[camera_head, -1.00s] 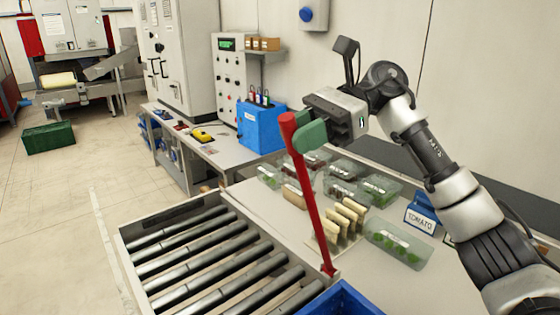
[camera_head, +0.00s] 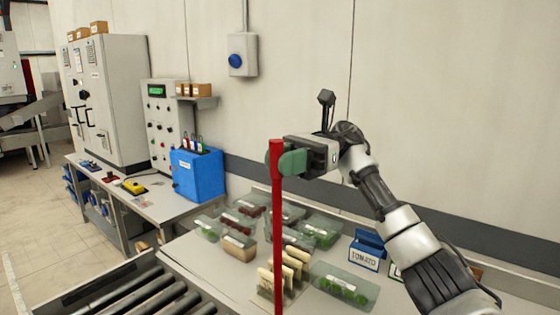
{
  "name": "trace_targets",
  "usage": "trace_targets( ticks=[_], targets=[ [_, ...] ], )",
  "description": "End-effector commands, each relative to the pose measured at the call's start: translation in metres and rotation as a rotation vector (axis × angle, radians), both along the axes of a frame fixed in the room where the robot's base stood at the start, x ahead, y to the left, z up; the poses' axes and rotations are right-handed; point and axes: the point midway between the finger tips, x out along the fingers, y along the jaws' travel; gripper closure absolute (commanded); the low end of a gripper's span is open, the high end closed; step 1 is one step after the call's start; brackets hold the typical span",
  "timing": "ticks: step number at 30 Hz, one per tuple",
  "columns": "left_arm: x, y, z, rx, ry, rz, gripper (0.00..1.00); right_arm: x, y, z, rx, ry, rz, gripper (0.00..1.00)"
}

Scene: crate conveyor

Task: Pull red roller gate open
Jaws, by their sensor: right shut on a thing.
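The red gate bar (camera_head: 277,230) stands close to upright in the head view, and its lower end runs out of the bottom of the picture. My right gripper (camera_head: 278,158) is shut on the bar near its top, with green fingers on both sides of it. My right arm reaches in from the lower right. The roller conveyor (camera_head: 118,283) shows only in part at the lower left. My left gripper is not in view.
A blue box (camera_head: 197,175) and a control panel (camera_head: 165,125) stand on the bench at left. The wall is behind.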

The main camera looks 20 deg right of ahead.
Motion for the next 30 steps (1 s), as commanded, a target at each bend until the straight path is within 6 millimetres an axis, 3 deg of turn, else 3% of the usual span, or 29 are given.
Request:
trace_targets(
  ticks=[3, 4, 9, 20, 30],
  targets=[
    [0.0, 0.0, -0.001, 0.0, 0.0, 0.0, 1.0, 0.0, 0.001, -0.004, -0.006, 0.005, 0.003, 1.0],
    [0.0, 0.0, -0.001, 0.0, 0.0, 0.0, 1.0, 0.0, 0.001, -0.004, -0.006, 0.005, 0.003, 0.72],
    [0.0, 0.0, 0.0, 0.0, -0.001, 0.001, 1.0, 0.0, 0.001, -0.003, -0.005, 0.003, 0.002, 0.49],
    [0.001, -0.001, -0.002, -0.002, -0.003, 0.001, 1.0, 0.003, -0.005, -0.001, -0.002, 0.002, -0.001, 0.49],
    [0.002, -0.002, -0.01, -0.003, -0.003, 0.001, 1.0, 0.023, -0.048, -0.001, -0.001, 0.003, -0.001, 0.49]
  ],
)
